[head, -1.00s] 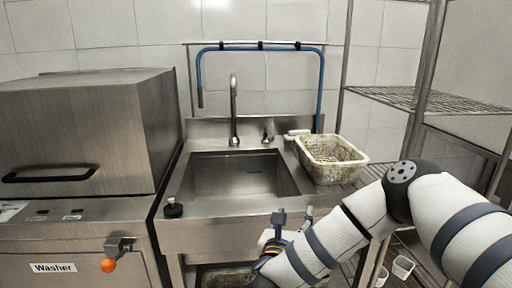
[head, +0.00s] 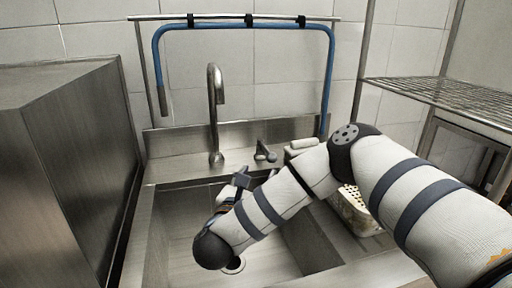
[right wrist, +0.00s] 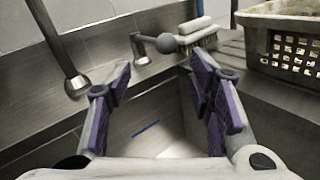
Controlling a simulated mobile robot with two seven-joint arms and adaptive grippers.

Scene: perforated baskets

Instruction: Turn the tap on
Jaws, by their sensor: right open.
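The tap's curved metal spout (head: 214,115) rises from the back of the sink (head: 143,225). Its short lever handle (head: 263,153) stands on the ledge to the right of the spout. My right gripper (head: 254,178) is over the basin, in front of the handle and partly hidden by my arm. In the right wrist view, its purple-padded fingers (right wrist: 160,68) are spread apart with nothing between them. The handle (right wrist: 153,44) shows just beyond the fingertips, apart from them, and the spout (right wrist: 60,45) is at the left. My left gripper is out of view.
A brush (right wrist: 198,36) lies on the ledge to the right of the handle. A perforated basket (right wrist: 285,48) stands to the right of the sink. A blue hose (head: 240,29) hangs on a rail behind. A wire shelf (head: 450,95) is at the right.

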